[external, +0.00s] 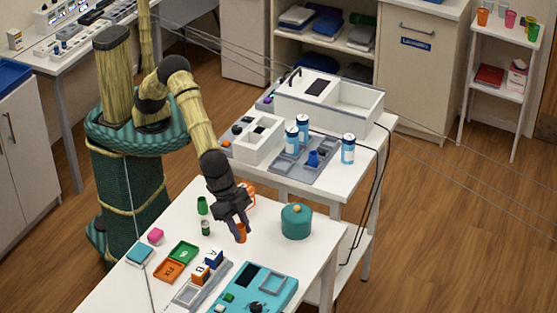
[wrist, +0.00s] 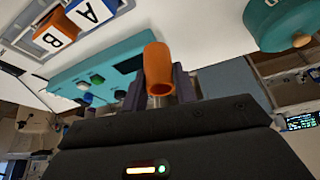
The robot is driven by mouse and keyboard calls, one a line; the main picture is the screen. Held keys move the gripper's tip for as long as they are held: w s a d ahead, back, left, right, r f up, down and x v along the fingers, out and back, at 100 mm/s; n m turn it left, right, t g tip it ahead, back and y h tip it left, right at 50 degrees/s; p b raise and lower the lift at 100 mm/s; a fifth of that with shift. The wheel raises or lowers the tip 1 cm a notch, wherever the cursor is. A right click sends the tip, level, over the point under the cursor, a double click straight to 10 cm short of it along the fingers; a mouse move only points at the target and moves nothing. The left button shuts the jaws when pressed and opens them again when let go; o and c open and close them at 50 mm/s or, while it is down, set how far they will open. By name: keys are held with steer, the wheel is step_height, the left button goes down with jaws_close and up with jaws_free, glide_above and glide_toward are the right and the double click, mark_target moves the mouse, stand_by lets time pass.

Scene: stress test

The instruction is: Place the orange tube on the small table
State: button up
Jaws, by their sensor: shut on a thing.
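The orange tube (external: 240,233) is held between the fingers of my gripper (external: 236,220), over the front white table (external: 290,262). In the wrist view the tube (wrist: 157,62) stands between the two dark fingers of my gripper (wrist: 160,88), its open end facing the camera. I cannot tell whether the tube's lower end touches the tabletop. A second white table (external: 321,188) stands behind, with a grey tray and blue cans on it. Which of the two tables is the small one is not marked.
A teal round pot (external: 297,221) stands right of my gripper. Green cups (external: 202,205), an orange mug (external: 249,196), lettered blocks (external: 200,273) and a teal panel (external: 255,288) are nearby. The back table carries a white bin (external: 330,97) and several cans (external: 348,148). Cables hang at its right side.

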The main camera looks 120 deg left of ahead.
steer(key=a+r+p, duration=0.1)
steer(key=a+p, duration=0.2)
steer(key=a, duration=0.8)
steer(key=s+a+r+n+p, duration=0.1)
steer(key=a+p, duration=0.2)
steer(key=a, duration=0.8)
steer(key=s+a+r+n+y+p, duration=0.1)
steer(key=a+p, duration=0.2)
steer(key=a, duration=0.9)
steer(key=shift+s+r, duration=0.2)
steer(key=shift+s+a, duration=0.1)
steer(key=shift+a, duration=0.15)
step_height(320, 180, up, 8)
steer(key=w+a+n+y+p, duration=0.1)
steer(key=w+a+p, duration=0.3)
steer(key=a, duration=0.5)
steer(key=w+a+n+p, duration=0.1)
steer(key=w+a+p, duration=0.1)
steer(key=a+p, duration=0.6)
steer(key=f, duration=0.1)
steer(key=a+f+b, duration=0.1)
steer(key=f, duration=0.1)
steer(key=a+f+b, duration=0.1)
steer(key=f, duration=0.1)
steer(key=shift+a+f, duration=0.2)
